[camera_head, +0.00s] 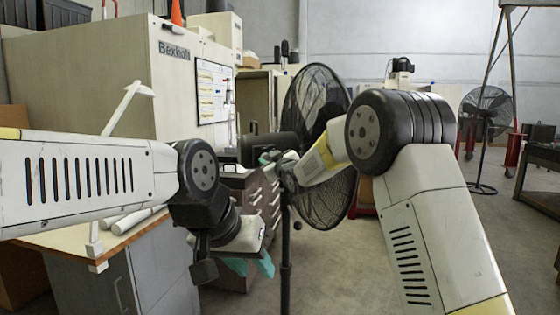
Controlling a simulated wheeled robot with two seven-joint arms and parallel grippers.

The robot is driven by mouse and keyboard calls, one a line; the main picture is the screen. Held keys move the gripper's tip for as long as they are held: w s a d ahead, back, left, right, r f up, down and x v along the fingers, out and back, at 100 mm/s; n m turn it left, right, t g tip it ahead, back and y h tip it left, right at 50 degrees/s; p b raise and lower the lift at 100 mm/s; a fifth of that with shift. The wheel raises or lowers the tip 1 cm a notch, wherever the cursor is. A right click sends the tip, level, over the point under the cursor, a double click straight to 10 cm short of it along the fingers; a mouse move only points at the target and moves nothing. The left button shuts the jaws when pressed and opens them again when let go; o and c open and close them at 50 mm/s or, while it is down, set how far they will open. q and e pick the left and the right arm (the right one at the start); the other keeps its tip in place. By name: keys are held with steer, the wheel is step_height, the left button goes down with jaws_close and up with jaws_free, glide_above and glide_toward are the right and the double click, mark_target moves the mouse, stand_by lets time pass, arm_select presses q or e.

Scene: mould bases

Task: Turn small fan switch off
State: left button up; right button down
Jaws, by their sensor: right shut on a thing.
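A black pedestal fan (318,85) stands in the middle, its round cage facing right and its dark motor housing (271,146) on the left side. My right gripper (267,158) is at this housing, its teal fingers partly showing beside the wrist. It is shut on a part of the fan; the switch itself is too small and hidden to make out. My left gripper (251,267) hangs lower, left of the fan pole (285,250). Its two teal fingers look apart, with nothing seen between them.
A wooden-topped workbench (150,228) with white tubes (137,218) lies at the left, under my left arm. A tall beige cabinet (100,80) stands behind it. A grey drawer unit (262,200) is behind the fan pole. Another fan (487,112) stands far right, with open floor before it.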

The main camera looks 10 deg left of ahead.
steer(key=shift+n, duration=0.3)
steer(key=n, duration=0.3)
steer(key=shift+n, duration=0.3)
steer(key=n, duration=0.4)
steer(key=shift+s+a+h, duration=0.1)
steer(key=shift+h, duration=0.2)
steer(key=n, duration=0.5)
steer(key=shift+n+h, duration=0.4)
steer(key=shift+n, duration=1.5)
steer(key=c, duration=1.1)
jaws_free()
